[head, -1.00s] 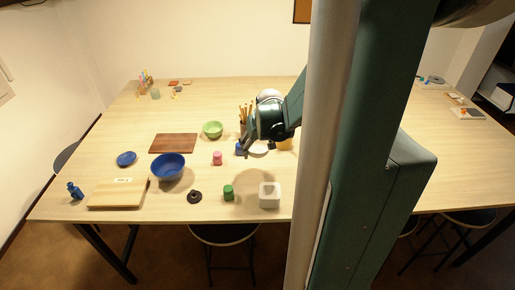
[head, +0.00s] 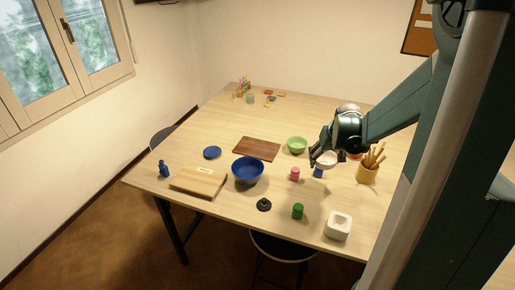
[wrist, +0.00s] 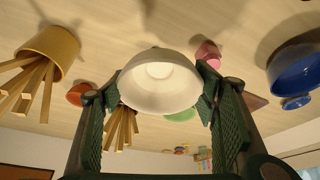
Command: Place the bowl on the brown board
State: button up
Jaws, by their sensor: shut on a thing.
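My gripper (head: 318,160) is shut on a small white bowl (wrist: 160,82). In the wrist view the bowl sits between the two green-padded fingers. In the head view the white bowl (head: 328,160) is at the fingertips, over the right-middle of the table. The brown board (head: 257,149) lies flat and bare on the table, left of my gripper, beyond the blue bowl. A green bowl (head: 297,145) stands between the board and my gripper. The large blue bowl (head: 247,170) stands just in front of the board.
A pink cup (head: 294,174) and a blue item (head: 318,172) are near my gripper. A pot of sticks (head: 367,172) stands to its right. A light board (head: 198,181), blue plate (head: 212,152), black item (head: 264,204), green cylinder (head: 298,211) and white block (head: 338,226) lie around.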

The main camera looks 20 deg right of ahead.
jog(key=w+a+r+n+y+p, duration=0.1)
jog(key=w+a, duration=0.2)
jog(key=w, duration=0.7)
jog(key=w+a+n+p, duration=0.1)
jog(key=w+a, duration=0.2)
jog(key=w, duration=0.7)
jog(key=n+p, duration=0.1)
jog(key=n, duration=0.1)
send_over(255, 146)
jog(key=s, duration=0.1)
jog(key=shift+s+d+f+y, duration=0.15)
jog(key=shift+f+y, duration=0.2)
jog(key=shift+y, duration=0.05)
jog(key=shift+f, duration=0.15)
jog(key=shift+f, duration=3)
jog(key=shift+f+p, duration=0.35)
jog(key=shift+f, duration=1.5)
jog(key=shift+f, duration=0.2)
jog(key=o, duration=0.9)
jog(key=shift+o, duration=0.2)
